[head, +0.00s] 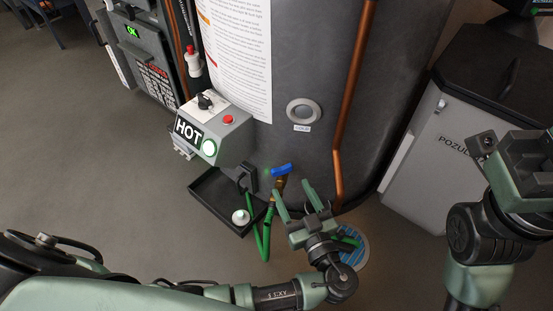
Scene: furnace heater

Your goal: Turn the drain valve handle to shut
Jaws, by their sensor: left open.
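The drain valve handle (281,170) is a small blue lever on a brass valve low on the dark grey tank (310,60). A green hose (266,225) hangs from the valve. My left gripper (293,198) is open and empty, with its green fingers pointing up at the valve, just below and to the right of the blue handle. I cannot tell whether a finger touches the brass body. My right arm is at the right edge, with its gripper (510,160) far from the valve; its jaw state is unclear.
A grey control box (222,140) marked HOT, with a lit green button and a red button, stands left of the valve. A black tray (212,198) lies below it. A copper pipe (350,100) runs down right of the valve. A grey cabinet (420,160) stands at right.

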